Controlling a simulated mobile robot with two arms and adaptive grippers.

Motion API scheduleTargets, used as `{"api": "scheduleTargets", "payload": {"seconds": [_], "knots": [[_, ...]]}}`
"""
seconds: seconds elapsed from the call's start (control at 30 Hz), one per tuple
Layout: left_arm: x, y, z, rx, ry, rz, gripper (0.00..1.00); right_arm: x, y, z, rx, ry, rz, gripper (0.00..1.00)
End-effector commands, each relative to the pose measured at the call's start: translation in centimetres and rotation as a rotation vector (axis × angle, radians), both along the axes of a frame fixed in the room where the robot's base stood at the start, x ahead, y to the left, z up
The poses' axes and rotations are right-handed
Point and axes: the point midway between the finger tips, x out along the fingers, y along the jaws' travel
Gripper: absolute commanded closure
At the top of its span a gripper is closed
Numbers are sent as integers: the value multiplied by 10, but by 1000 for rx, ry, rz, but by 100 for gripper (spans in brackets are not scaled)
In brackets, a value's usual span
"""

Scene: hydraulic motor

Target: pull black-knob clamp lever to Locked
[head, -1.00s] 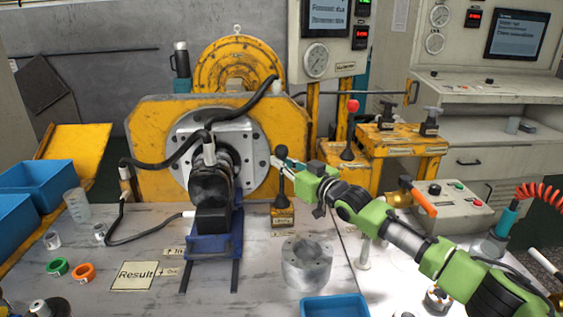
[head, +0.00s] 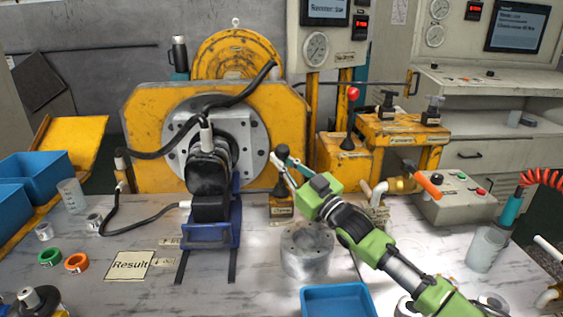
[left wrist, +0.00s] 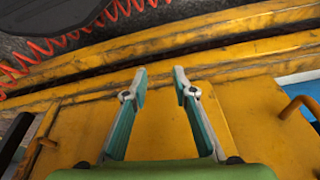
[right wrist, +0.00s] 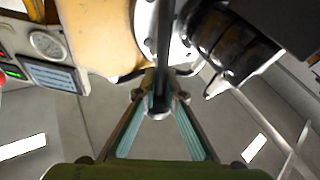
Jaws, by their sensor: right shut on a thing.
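The black-knob clamp lever (head: 281,188) stands on a small yellow labelled base (head: 281,209), right of the motor on the bench. Its label is too small to read. My right gripper (head: 279,166) is at the upper part of the lever, and its fingers partly hide the knob. In the right wrist view the lever's rod (right wrist: 163,45) runs between the fingertips, which are shut on it. My left gripper (left wrist: 161,84) is open and empty in the left wrist view, over yellow metalwork; it is out of the head view.
The black motor (head: 209,175) on its blue cradle (head: 210,238) is left of the lever. A grey metal cylinder (head: 307,250) and a blue tray (head: 336,300) stand in front. A red-knob lever (head: 352,95) stands behind right. The Result card (head: 130,265) lies front left.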

Motion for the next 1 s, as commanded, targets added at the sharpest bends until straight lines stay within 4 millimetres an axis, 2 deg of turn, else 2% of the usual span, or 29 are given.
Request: {"api": "scheduleTargets", "payload": {"seconds": [0.03, 0.27, 0.3, 0.37, 0.77, 0.87, 1.0], "knots": [[0, 0, 1, 0, -1, 0, 75, -1, 0, 7, 5, -14, 2, 100], [0, 0, 1, 0, -1, 0, 75, -1, 0, 8, 6, -14, 2, 100], [0, 0, 1, 0, -1, 0, 75, -1, 0, 8, 6, -14, 2, 86], [0, 0, 1, 0, 0, 0, 75, -1, 0, 8, 6, -14, 2, 74], [0, 0, 0, 0, -1, -1, 75, -3, -2, 1, 2, -3, 1, 74], [0, 0, 0, 0, -1, -1, 75, -10, -7, -4, 2, -1, 1, 74], [0, 0, 0, 0, -1, 0, 75, -30, -21, -12, 1, -1, 0, 74]]}}
